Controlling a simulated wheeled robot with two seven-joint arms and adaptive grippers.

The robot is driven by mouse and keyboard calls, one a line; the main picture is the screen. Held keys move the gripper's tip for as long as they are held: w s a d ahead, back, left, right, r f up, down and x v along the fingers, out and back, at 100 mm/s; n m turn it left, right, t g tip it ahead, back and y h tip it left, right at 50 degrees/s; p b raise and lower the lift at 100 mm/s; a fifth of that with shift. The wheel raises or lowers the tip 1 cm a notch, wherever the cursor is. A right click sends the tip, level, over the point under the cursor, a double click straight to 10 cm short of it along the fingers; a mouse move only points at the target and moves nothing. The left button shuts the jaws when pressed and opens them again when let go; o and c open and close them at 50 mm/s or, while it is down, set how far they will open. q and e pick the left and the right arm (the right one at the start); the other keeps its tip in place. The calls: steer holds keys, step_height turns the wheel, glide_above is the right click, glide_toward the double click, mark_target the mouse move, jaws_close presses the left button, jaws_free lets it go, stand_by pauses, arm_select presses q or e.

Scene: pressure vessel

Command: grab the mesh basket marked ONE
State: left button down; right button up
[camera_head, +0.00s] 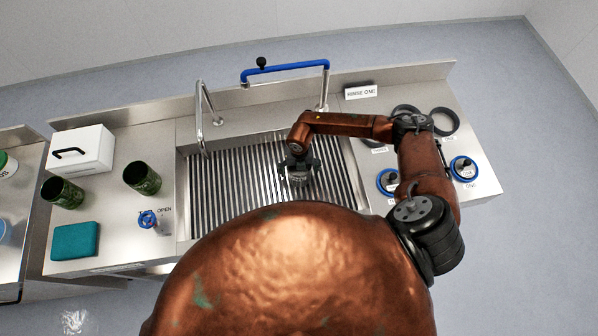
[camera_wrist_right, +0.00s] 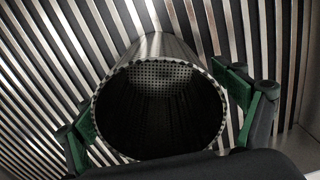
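A metal mesh basket (camera_wrist_right: 160,78), a round perforated cylinder with an open mouth, fills the middle of the right wrist view. In the head view the basket (camera_head: 298,181) stands on the slatted sink floor, mostly covered by my right gripper (camera_head: 297,168). The right gripper's two green-padded fingers lie on either side of the basket, spread wide. A gap shows at the left finger; the right finger is very close to the rim, and contact there is unclear. No marking ONE is readable on the basket. My left gripper is out of view.
A blue-handled faucet (camera_head: 285,69) and a bare metal spout (camera_head: 203,118) rise behind the sink. Two dark green cups (camera_head: 142,178), a teal block (camera_head: 75,241) and a white box (camera_head: 82,150) occupy the left counter. Black rings (camera_head: 445,121) and blue knobs (camera_head: 464,168) are at right.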

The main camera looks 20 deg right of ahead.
steer(key=shift+w+r, duration=0.1)
steer(key=c, duration=1.7)
